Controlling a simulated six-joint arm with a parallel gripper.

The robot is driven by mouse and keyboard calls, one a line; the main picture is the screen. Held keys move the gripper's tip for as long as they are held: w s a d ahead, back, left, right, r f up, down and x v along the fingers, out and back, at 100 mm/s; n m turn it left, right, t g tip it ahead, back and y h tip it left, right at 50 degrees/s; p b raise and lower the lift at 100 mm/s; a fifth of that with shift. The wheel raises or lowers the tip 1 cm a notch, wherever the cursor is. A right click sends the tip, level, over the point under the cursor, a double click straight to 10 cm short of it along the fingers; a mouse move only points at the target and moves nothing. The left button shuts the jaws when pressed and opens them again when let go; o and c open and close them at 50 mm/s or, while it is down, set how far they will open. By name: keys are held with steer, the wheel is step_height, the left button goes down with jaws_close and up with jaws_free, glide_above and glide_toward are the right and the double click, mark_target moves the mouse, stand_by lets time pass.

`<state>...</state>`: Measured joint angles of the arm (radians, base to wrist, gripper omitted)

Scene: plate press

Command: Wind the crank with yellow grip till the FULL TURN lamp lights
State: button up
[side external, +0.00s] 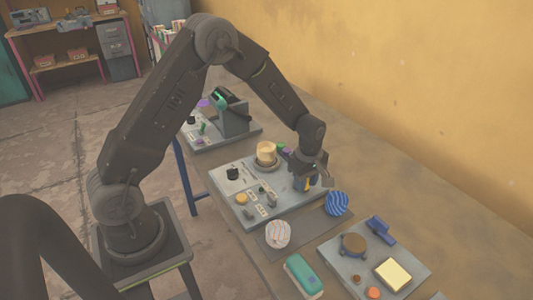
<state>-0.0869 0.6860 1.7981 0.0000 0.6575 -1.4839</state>
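My gripper (307,178) points down over the right end of the middle grey panel (283,209). A small patch of yellow (309,184), perhaps the crank's yellow grip, shows at the fingertips with a bit of blue beside it. The fingers hide most of it, and I cannot tell whether they are closed on it. The crank's arm is not clearly visible. The panel also bears a tan cylinder (266,152), a black knob (232,174), a yellow round knob (241,198) and small labels. I cannot make out which part is the FULL TURN lamp, or whether it is lit.
A blue striped object (337,203) and a white-orange striped one (278,234) rest on a dark mat (300,235). A teal box (301,275) lies in front. Another grey panel (375,262) stands at right, and a machine (232,115) behind. The table by the wall is clear.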

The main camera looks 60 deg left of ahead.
steer(key=c, duration=0.4)
steer(key=shift+o, duration=0.2)
steer(key=shift+s, duration=0.1)
steer(key=shift+s+a, duration=0.15)
steer(key=shift+s, duration=0.35)
steer(key=shift+s+a, duration=0.1)
steer(key=shift+s, duration=0.05)
steer(key=shift+s+a+r, duration=0.1)
steer(key=shift+s+a, duration=0.2)
